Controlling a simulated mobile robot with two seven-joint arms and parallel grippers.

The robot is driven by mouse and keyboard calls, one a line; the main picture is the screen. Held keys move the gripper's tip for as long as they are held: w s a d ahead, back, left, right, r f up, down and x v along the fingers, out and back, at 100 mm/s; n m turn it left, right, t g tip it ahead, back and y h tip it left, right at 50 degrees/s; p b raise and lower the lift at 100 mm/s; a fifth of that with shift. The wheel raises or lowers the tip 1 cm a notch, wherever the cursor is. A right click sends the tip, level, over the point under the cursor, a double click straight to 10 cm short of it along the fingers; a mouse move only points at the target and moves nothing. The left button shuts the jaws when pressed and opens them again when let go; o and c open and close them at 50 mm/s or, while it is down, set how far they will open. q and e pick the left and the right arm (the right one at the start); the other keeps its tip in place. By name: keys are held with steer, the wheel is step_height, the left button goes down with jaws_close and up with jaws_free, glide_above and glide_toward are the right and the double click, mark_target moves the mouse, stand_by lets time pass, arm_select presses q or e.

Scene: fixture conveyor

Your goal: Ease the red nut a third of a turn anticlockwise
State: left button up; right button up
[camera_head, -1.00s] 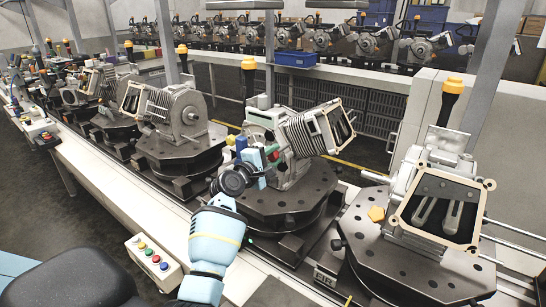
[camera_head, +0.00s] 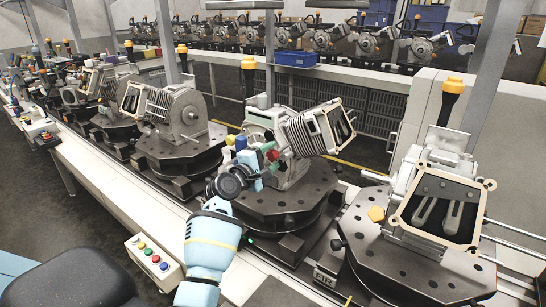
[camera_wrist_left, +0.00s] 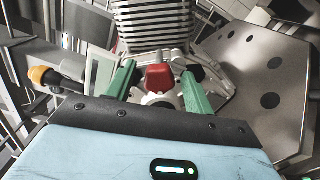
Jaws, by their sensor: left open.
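The red nut (camera_wrist_left: 160,77) sits on a pale round boss of the engine on the middle turntable. My left gripper (camera_wrist_left: 159,88) is open, with one green finger on each side of the nut. A gap shows between the nut and each finger in the left wrist view, so it is not gripped. In the head view my left gripper (camera_head: 266,157) reaches the front of the engine (camera_head: 295,140), and the nut (camera_head: 273,155) shows small and partly hidden by it. My right gripper is not in view.
The engine's finned cylinder rises just behind the nut. A black turntable plate (camera_head: 300,195) with holes lies under the engine. Other engines on turntables stand to the left and right (camera_head: 440,200). A button box (camera_head: 153,262) sits on the conveyor's near edge.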

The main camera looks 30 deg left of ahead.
arm_select(q)
steer(key=s, duration=0.6)
steer(key=shift+s+a, duration=0.2)
steer(key=shift+s, duration=0.05)
steer(key=s+d+f+m+g, duration=0.2)
steer(key=s+d+f+m, duration=0.15)
steer(key=f, duration=0.45)
steer(key=s+d+f+m+g, duration=0.1)
steer(key=s+d+f+m, duration=0.2)
steer(key=f, duration=0.4)
steer(key=s+d+f+m+g, duration=0.1)
steer(key=s+f+m+g, duration=0.15)
steer(key=s+f, duration=0.4)
steer(key=s+d+f+m+g, duration=0.1)
steer(key=s+d+f+m, duration=0.3)
steer(key=s, duration=0.3)
steer(key=s+d+f+m+g, duration=0.1)
steer(key=s+d+f+m, duration=0.3)
steer(key=s, duration=0.4)
steer(key=s+d+f+m+g, duration=0.1)
steer(key=s+d+f+m, duration=0.3)
steer(key=s+f, duration=0.2)
steer(key=shift+s+f+m+h, duration=0.3)
steer(key=shift+s+m, duration=0.1)
steer(key=shift+s, duration=0.5)
